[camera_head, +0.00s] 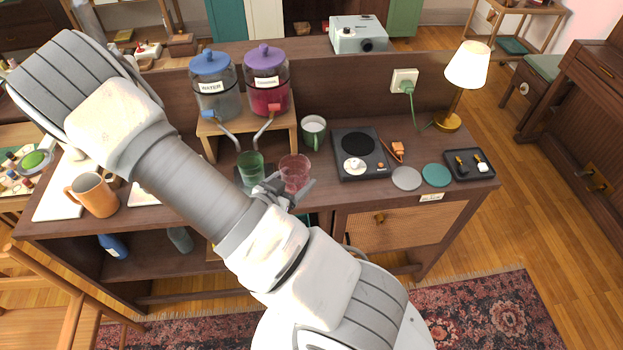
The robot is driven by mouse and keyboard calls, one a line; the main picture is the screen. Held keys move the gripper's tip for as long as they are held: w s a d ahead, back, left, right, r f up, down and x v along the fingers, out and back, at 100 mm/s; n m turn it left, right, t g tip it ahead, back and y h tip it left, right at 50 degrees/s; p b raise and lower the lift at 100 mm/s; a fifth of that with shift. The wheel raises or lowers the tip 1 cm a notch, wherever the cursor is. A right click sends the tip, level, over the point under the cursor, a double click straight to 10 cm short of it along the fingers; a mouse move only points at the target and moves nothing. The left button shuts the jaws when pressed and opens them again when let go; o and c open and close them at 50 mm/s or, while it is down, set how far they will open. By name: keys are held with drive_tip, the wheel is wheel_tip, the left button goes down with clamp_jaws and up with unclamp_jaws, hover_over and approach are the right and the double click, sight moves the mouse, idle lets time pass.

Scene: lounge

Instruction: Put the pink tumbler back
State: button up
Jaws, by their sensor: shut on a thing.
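The pink tumbler (295,170) is a clear pink glass, upright at the front of the sideboard (320,195), right of a green tumbler (250,166). My gripper (291,190) is shut on the pink tumbler from the front, low on its side. The arm hides part of the gripper and the tumbler's base, so I cannot tell if the tumbler touches the top. Behind stand a water dispenser (213,92) with a blue lid and a dispenser of pink drink (268,88) with a purple lid, both on a wooden stand (246,124).
Right of the tumbler are a dark green mug (314,131), a hot plate (374,164), a grey coaster (406,178), a teal coaster (436,175), a black tray (483,155) and a lamp (466,70). An orange mug (96,196) stands at left. My arm crosses the sideboard's front.

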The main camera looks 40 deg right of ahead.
drive_tip(key=s+d+r+m+g+p, duration=0.25)
drive_tip(key=s+d+g, duration=0.2)
drive_tip(key=s, duration=0.35)
drive_tip(key=shift+m+t+h, duration=0.25)
drive_tip(key=shift+m+h, duration=0.2)
drive_tip(key=shift+h, duration=0.05)
drive_tip(key=w+d+f+b, duration=0.1)
drive_tip(key=w+f+b, duration=0.1)
drive_tip(key=w+b, duration=0.1)
drive_tip(key=w+d+f+b, duration=0.1)
drive_tip(key=w+f+b, duration=0.2)
drive_tip(key=b, duration=0.3)
drive_tip(key=w+d+f+b, duration=0.1)
drive_tip(key=w+f+b, duration=0.2)
drive_tip(key=w+b, duration=0.1)
drive_tip(key=shift+w+b, duration=0.3)
drive_tip(key=shift+w, duration=0.3)
drive_tip(key=shift+f+b, duration=0.45)
drive_tip(key=shift+f, duration=1.55)
drive_tip(key=shift+f, duration=0.1)
drive_tip(key=o, duration=1.5)
